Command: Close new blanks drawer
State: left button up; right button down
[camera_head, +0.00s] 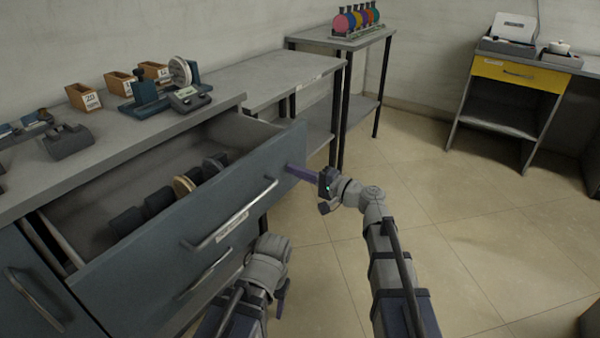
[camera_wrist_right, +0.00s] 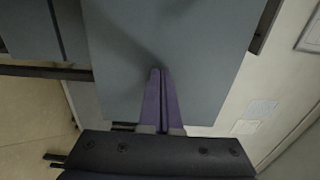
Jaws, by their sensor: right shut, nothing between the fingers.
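The blanks drawer (camera_head: 150,270) is a blue-grey drawer pulled out of the left counter. Its front has a long bar handle (camera_head: 235,215) and a small white label too small to read. Several dark round blanks and one tan blank (camera_head: 184,185) stand in a row inside. My right gripper (camera_head: 290,169) is shut and empty at the right end of the drawer front. In the right wrist view its purple fingertips (camera_wrist_right: 160,72) lie together over the blue-grey panel (camera_wrist_right: 170,50); I cannot tell whether they touch. My left gripper (camera_head: 282,296) is low in front of the drawers, mostly hidden by its own wrist.
A second drawer handle (camera_head: 205,272) sits below the open drawer. The counter (camera_head: 140,145) holds wooden boxes (camera_head: 83,97) and instruments. Tiled floor (camera_head: 440,190) is clear at right.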

jog(key=x, duration=2.4)
pick_arm(q)
jog(key=shift+d, duration=0.1)
pick_arm(e)
jog(key=shift+w+a, duration=0.15)
jog(key=shift+w+a+r, duration=0.1)
jog(key=shift+w, duration=0.05)
jog(key=shift+s+d, duration=0.25)
jog(key=shift+s, duration=0.05)
pick_arm(q)
jog(key=shift+d, duration=0.5)
pick_arm(e)
jog(key=v, duration=1.4)
jog(key=shift+s, duration=0.1)
